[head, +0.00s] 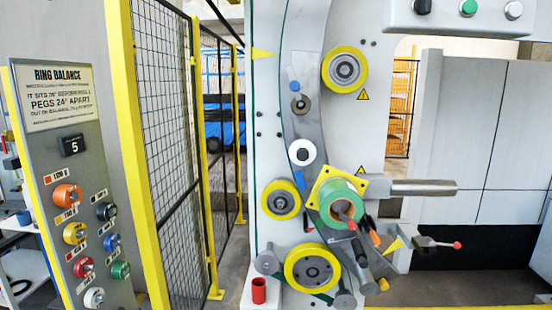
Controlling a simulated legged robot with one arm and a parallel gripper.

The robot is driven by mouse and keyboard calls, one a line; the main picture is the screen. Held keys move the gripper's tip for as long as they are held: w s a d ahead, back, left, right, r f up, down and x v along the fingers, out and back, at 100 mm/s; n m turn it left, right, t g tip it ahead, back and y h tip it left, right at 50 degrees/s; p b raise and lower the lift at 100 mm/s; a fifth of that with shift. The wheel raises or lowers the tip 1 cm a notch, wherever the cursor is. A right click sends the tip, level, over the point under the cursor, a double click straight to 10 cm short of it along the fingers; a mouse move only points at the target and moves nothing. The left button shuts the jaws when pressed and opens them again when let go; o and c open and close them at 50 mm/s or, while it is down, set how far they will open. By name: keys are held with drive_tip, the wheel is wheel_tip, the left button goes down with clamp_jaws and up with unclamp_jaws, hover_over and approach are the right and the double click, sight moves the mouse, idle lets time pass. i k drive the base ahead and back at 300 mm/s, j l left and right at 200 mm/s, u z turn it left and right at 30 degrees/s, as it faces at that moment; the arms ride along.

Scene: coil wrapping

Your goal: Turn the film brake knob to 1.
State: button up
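A green film roll (338,204) sits on a yellow square plate (378,186) on the machine's ring. A small reddish spindle end (344,209) sticks out of its middle. Below right of the roll are small black parts (368,222) and an orange part (375,239). I cannot tell which of these, if any, is the film brake knob, and no number scale for it is readable. My gripper is not clearly seen in the head view.
A panel (50,110) on the left shows "5" on its display (73,145) and carries several coloured knobs. A yellow-framed mesh fence (175,130) stands beside it. A metal bar (425,187) and a red-tipped lever (438,243) jut out right.

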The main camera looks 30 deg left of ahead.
sight(302, 154)
drive_tip(key=u, duration=1.1)
